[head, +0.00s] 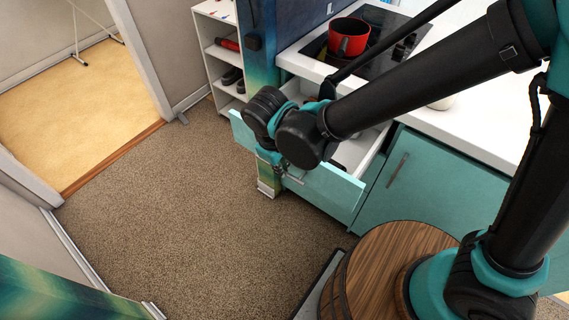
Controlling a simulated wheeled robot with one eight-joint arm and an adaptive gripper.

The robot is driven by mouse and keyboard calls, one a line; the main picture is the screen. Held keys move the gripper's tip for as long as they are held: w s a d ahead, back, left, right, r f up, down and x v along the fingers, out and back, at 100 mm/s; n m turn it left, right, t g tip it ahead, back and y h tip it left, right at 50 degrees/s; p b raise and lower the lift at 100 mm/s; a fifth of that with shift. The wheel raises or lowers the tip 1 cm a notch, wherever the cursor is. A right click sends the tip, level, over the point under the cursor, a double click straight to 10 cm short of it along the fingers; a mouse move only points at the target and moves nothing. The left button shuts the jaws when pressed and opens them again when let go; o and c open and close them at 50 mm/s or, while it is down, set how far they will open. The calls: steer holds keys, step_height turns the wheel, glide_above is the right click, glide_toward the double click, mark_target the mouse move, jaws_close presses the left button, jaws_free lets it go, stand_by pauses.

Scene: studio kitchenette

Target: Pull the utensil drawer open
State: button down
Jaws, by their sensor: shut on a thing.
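The utensil drawer (333,186) has a pale turquoise front and stands pulled out from under the white counter. Its white inside shows partly behind my arm, with its right side wall clear. My gripper (284,178) is at the middle of the drawer front, beside the metal handle (294,180). It is shut on the handle. My wrist hides much of the grip and the drawer's contents.
A red pot (348,37) stands on the black cooktop (377,27). A closed turquoise cabinet (430,195) is right of the drawer. A white shelf (212,50) with shoes stands behind. Carpet (190,215) in front is clear. A round wooden top (385,265) is near my base.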

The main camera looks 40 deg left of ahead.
steer(key=c, duration=1.6)
jaws_free()
step_height(320, 180, up, 12)
steer(key=s, duration=0.2)
steer(key=shift+s+f, duration=0.15)
steer(key=shift+s, duration=0.05)
